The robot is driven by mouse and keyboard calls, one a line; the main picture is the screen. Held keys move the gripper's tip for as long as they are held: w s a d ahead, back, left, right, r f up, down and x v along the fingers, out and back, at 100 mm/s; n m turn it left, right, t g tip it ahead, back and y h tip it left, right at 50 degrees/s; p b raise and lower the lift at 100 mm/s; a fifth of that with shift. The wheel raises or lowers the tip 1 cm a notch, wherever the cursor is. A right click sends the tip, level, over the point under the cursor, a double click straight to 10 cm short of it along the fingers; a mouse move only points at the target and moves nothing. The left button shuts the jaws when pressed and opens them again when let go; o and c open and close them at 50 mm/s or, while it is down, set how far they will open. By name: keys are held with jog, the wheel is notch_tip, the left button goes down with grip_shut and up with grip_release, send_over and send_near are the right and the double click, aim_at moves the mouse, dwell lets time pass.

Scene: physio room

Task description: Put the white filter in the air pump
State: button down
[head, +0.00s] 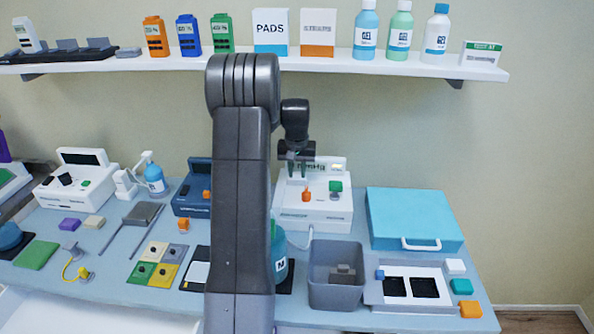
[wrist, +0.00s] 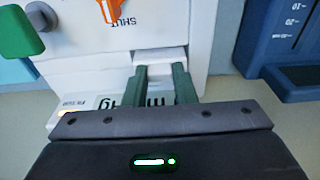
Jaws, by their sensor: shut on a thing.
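The air pump (head: 330,219) is a white box behind my arm in the head view, with an orange lever and a green knob on it. In the wrist view the pump (wrist: 95,65) fills the left and middle, with the orange lever (wrist: 108,10) by the word SHUT and the green knob (wrist: 18,33). My gripper (head: 300,164) is over the pump's top. In the wrist view my gripper (wrist: 161,72) is shut on the white filter (wrist: 163,57), between its green fingers. The filter is at the pump; I cannot tell whether it is seated in it.
A grey bin (head: 336,290) and a tray (head: 376,294) with small white, teal and orange blocks stand at the front right. A blue case (head: 410,215) lies behind the tray. A dark blue device (head: 192,198) stands left of the pump. A shelf (head: 400,62) with boxes and bottles runs above.

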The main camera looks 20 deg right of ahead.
jog(key=shift+f, duration=0.45)
dwell(0.7)
dwell(0.4)
jog(key=c, duration=0.6)
grip_release()
jog(key=shift+c, duration=0.2)
jog(key=shift+r, duration=0.1)
jog(key=shift+r+p, duration=2.1)
jog(key=shift+r, duration=1.35)
